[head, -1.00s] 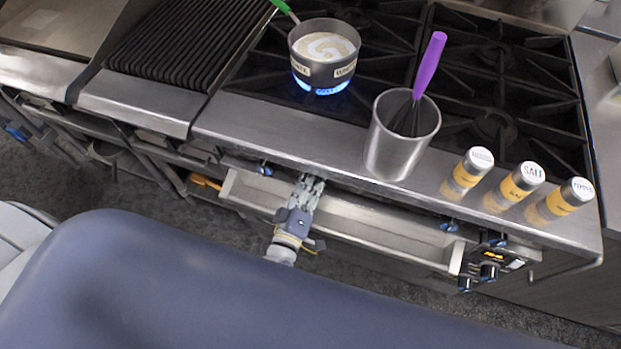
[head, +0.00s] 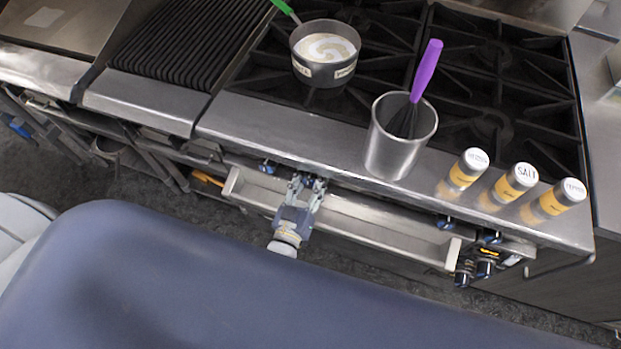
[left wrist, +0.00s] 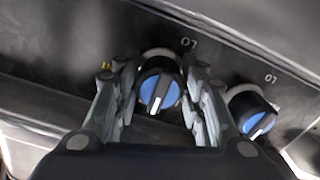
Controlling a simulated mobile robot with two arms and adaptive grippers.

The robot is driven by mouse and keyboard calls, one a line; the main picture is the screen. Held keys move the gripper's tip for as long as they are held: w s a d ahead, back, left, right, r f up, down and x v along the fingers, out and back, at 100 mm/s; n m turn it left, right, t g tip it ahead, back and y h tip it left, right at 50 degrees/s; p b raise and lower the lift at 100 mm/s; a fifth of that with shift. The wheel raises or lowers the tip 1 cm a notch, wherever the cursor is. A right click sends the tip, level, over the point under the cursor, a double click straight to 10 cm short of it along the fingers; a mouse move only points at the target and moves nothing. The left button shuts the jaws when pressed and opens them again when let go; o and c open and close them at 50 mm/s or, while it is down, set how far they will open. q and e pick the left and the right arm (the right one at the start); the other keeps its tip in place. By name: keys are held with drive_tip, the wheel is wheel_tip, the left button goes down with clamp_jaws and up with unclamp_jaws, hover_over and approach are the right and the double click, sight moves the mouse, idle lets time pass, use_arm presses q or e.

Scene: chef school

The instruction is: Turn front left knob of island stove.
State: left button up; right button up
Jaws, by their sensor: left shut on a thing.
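My left gripper (head: 307,181) is at the front panel of the stove (head: 270,130). In the left wrist view its two fingers (left wrist: 160,95) stand on either side of a black knob with a blue face (left wrist: 160,88), shut on it. The knob's white pointer is slightly tilted from upright in that view. A second blue-faced knob (left wrist: 252,112) sits to the right, beside the right finger. In the head view the gripper largely hides the held knob. A pot (head: 325,60) stands on the front left burner, with no flame visible under it. My right gripper is not in view.
A metal cup (head: 395,150) with a purple-handled whisk (head: 428,70) and several spice jars (head: 515,185) stand along the stove's front ledge. A metal rail or tray (head: 380,225) runs below the knobs. A ribbed grill (head: 175,55) is to the left.

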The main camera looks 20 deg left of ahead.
use_arm(q)
drive_tip(key=shift+m, duration=0.3)
drive_tip(key=o, duration=1.1)
drive_tip(key=shift+c, duration=0.2)
drive_tip(key=s, duration=1.2)
drive_tip(key=shift+a, duration=0.15)
